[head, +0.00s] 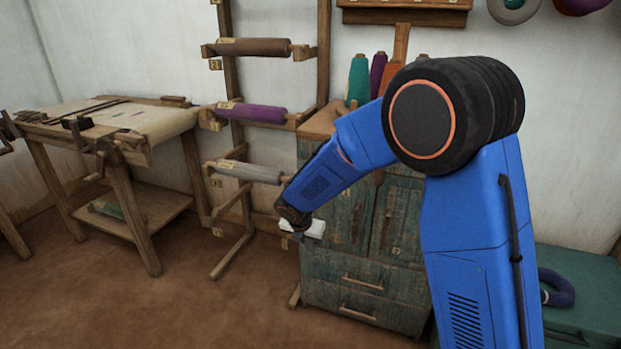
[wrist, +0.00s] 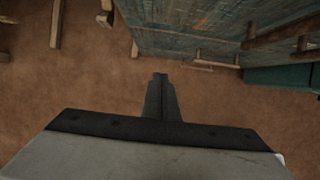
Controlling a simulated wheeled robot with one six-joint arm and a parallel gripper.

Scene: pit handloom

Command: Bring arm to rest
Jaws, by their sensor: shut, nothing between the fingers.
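My arm, blue with black joints, reaches up and bends over to the left in the head view. Its wrist end hangs in front of the worn teal cabinet (head: 346,265), near the cabinet's left edge. My gripper's fingers are hard to make out in the head view. In the wrist view my gripper (wrist: 159,77) points over the bare brown floor, its two dark fingers together with nothing between them. The cabinet also shows in the wrist view (wrist: 195,28), at the top beyond the fingertips.
A wooden rack (head: 228,130) with grey, purple and brown rolls stands left of the cabinet. A wooden work table (head: 150,125) is at the left. Thread cones (head: 358,80) stand on the cabinet. A green chest (head: 585,300) is at the right. The floor (head: 215,310) in front is clear.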

